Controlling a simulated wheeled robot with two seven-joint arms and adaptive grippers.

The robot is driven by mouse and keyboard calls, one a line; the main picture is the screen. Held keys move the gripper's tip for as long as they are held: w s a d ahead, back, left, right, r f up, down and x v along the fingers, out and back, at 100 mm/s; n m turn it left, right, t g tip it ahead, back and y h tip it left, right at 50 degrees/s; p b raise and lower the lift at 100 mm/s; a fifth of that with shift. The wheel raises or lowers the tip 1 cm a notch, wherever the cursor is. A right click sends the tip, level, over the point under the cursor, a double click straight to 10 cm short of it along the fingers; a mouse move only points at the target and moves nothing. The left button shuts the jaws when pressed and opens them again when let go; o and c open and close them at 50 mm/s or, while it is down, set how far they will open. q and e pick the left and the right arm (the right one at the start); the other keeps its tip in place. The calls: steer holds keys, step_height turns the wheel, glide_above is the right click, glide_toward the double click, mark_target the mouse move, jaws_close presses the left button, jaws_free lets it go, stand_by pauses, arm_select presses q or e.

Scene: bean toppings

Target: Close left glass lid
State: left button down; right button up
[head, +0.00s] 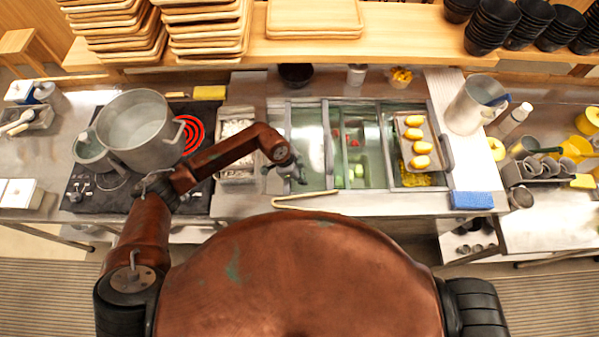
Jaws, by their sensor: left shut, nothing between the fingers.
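A cold well with glass lids in grey frames is set in the counter in front of me. The left glass lid (307,140) is a pale pane at the left end of the well; I cannot tell how far it is open. My left gripper (297,178) is shut and empty, over the front left corner of the well, close to the lid's left frame. I cannot tell whether it touches the frame. Red and green toppings (354,145) show in the middle section. My right gripper is out of view.
A tray of yellow pieces (417,143) lies on the right end of the well. A tan stick-like tool (305,198) lies along the front edge. A large pot (134,125) and a glowing burner (190,134) are at the left. A blue cloth (471,200) lies at the right.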

mark_target(296, 183)
arm_select(q)
steer(key=a, duration=0.3)
steer(key=shift+w+a+r+p, duration=0.1)
steer(key=shift+a+r+p, duration=0.15)
steer(key=shift+p, duration=0.1)
steer(key=shift+a, duration=0.1)
